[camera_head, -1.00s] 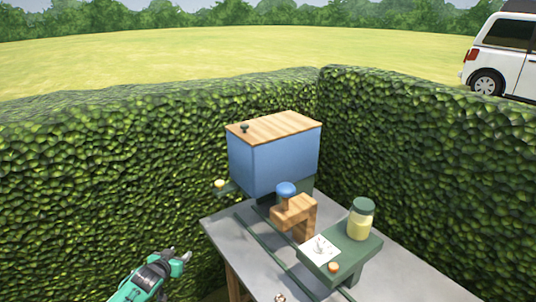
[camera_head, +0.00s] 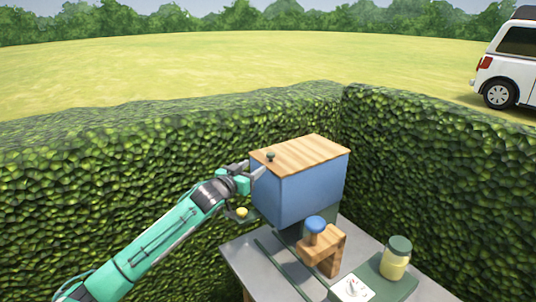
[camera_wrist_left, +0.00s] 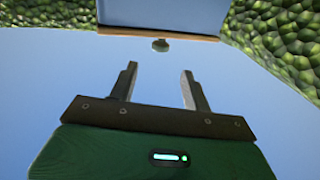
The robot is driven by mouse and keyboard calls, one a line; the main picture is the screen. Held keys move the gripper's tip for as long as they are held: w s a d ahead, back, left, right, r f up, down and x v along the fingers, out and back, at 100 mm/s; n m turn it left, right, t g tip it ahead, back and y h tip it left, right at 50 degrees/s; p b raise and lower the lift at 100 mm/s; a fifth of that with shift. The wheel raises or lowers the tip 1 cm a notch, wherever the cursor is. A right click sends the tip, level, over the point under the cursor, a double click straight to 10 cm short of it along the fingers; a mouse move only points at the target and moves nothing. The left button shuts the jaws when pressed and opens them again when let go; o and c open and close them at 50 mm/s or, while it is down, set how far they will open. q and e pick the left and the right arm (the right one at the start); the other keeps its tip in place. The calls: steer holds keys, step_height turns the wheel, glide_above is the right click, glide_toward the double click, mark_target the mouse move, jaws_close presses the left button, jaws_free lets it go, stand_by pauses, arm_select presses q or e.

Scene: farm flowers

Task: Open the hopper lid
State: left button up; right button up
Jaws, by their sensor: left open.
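The blue hopper (camera_head: 305,195) stands at the back of the table. Its wooden lid (camera_head: 303,152) lies flat and closed on top. A small dark knob (camera_head: 270,156) sits near the lid's left corner. My left gripper (camera_head: 256,171) is at the hopper's left side, just left of the knob. In the left wrist view my left gripper (camera_wrist_left: 158,85) is open and empty. The knob (camera_wrist_left: 160,45) shows there beyond the fingertips, between them and apart from them, at the edge of the lid (camera_wrist_left: 190,37). My right gripper is not in view.
The grey table (camera_head: 250,262) holds a wooden block piece (camera_head: 323,250) with a blue knob (camera_head: 315,224). A jar with a green cap (camera_head: 396,258) stands on a green stand at the right. A yellow button (camera_head: 241,212) is below my left wrist. A hedge (camera_head: 90,180) closes off the back.

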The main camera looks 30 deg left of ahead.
mark_target(268, 155)
arm_select(q)
steer(key=w+p, duration=0.3)
steer(key=w, duration=0.4)
steer(key=shift+w+a+r, duration=0.1)
steer(key=shift+w+r, duration=0.05)
steer(key=shift+w, duration=0.85)
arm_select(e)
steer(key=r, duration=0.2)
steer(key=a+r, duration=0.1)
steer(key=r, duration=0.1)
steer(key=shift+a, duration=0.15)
arm_select(q)
jaws_close()
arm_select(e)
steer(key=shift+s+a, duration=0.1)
